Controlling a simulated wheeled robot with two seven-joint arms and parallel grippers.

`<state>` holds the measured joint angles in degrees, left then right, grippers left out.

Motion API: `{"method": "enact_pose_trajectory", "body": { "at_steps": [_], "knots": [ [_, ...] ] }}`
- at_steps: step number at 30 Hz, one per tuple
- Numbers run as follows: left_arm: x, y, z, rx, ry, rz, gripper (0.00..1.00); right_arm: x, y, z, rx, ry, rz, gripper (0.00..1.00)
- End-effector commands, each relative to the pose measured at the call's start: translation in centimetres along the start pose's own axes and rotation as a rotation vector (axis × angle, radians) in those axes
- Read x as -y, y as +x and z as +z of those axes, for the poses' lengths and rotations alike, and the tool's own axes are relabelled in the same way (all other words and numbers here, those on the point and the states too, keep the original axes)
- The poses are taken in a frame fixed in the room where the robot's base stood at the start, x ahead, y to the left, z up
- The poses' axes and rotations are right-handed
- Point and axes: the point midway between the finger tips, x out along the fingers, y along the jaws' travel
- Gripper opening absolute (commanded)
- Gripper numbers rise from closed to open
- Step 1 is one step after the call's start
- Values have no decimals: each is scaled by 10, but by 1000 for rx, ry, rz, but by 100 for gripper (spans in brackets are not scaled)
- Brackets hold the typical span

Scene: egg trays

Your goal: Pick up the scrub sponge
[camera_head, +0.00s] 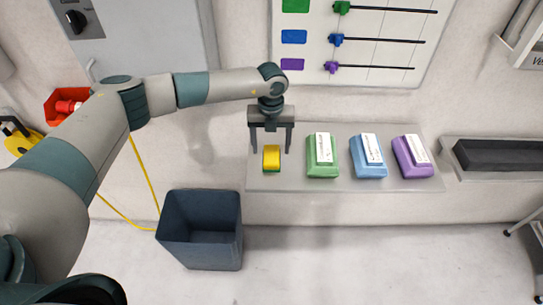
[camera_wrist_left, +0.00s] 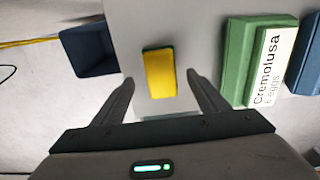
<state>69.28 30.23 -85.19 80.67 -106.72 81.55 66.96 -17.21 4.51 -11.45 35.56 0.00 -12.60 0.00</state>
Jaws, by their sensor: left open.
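The scrub sponge (camera_head: 271,158) is a small yellow block with a green edge. It lies on the left end of a grey shelf (camera_head: 292,183). My left gripper (camera_head: 271,152) points down over it, open, with one finger on either side. In the left wrist view the sponge (camera_wrist_left: 160,74) sits between and a little beyond the fingertips of my left gripper (camera_wrist_left: 160,82), with gaps on both sides. The fingers do not visibly touch it. My right gripper is not in view.
A green egg carton (camera_head: 312,156) stands right of the sponge, close to the right finger. Blue (camera_head: 360,158) and purple (camera_head: 403,160) cartons follow along the shelf. A dark bin (camera_head: 200,262) stands on the floor below left. A board with colored sliders (camera_head: 350,75) hangs behind.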

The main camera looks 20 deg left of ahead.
Motion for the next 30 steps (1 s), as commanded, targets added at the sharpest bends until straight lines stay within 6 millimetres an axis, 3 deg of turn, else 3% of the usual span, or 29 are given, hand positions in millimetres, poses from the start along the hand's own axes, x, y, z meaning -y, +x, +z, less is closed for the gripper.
{"method": "enact_pose_trajectory", "body": {
  "at_steps": [6, 12, 27, 30],
  "knots": [
    [1, 17, -3, -1, 0, 2, 67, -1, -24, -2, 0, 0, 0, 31],
    [2, 38, -2, 0, -1, 0, 67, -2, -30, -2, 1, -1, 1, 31],
    [1, 41, -2, 1, -1, 0, 67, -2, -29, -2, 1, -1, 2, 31],
    [1, 41, -2, 1, -1, 0, 46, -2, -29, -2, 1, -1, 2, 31]
  ]
}}
